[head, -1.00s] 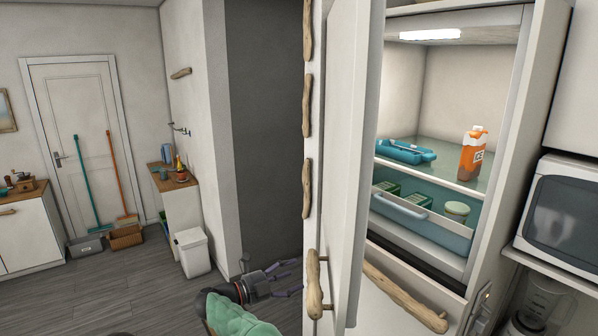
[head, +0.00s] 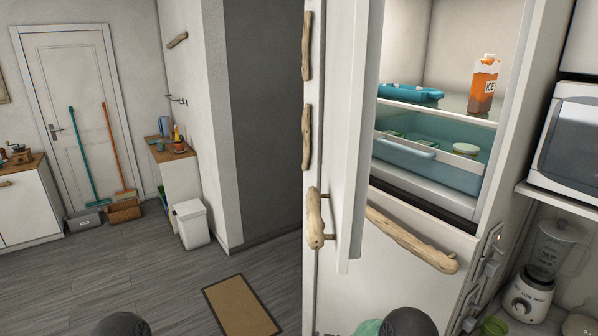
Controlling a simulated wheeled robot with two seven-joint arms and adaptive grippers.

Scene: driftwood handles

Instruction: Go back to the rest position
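Neither of my grippers shows in the head view. Two dark rounded shapes at the bottom edge look like parts of my own arms. The tall fridge (head: 470,215) stands at the right with its white door (head: 345,130) open toward me. The door carries a driftwood handle (head: 316,218), and nothing touches it. Inside the fridge are an orange bottle (head: 483,88) and a blue container (head: 408,94) on the glass shelf. A blue drawer (head: 425,168) below holds a few items.
A horizontal driftwood handle (head: 412,240) sits below the fridge opening. A microwave (head: 568,150) and a blender (head: 535,285) stand at the right.

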